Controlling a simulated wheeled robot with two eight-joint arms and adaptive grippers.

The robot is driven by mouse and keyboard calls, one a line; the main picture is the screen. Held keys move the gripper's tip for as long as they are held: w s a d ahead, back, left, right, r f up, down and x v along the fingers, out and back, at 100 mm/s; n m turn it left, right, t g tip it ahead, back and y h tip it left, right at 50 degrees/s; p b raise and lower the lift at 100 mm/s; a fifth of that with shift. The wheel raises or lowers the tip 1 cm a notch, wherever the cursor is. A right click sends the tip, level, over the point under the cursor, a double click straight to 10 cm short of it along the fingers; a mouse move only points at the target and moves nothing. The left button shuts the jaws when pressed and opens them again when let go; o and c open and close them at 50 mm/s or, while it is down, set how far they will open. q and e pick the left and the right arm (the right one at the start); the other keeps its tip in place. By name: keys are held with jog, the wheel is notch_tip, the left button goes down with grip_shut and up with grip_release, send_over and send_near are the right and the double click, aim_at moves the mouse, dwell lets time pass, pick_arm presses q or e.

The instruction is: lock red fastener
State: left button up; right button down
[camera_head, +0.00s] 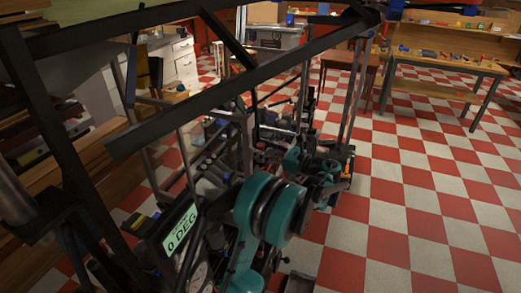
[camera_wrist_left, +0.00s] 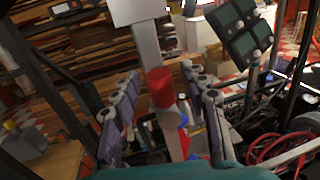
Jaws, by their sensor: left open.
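The red fastener (camera_wrist_left: 160,88) is a short red cylinder in the left wrist view, against a pale upright bar (camera_wrist_left: 147,50). My left gripper (camera_wrist_left: 160,71) is open, with one finger on each side of the fastener in the picture. Gaps show between the fastener and both fingers; I cannot tell how far it is in depth. In the head view my teal arm is at the lower middle, but the fingers cannot be made out clearly and the fastener is not distinguishable. My right gripper is not in view.
A dark metal frame (camera_head: 250,82) crosses the head view. A display (camera_head: 181,229) reads "0 DEG". Dark panels (camera_wrist_left: 239,30), red cables (camera_wrist_left: 275,150) and machine parts crowd the right of the wrist view. A workbench (camera_head: 450,63) stands back right; the checkered floor (camera_head: 410,190) is clear.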

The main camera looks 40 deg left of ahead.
pick_arm(q)
jog(key=shift+a, duration=0.3)
grip_shut()
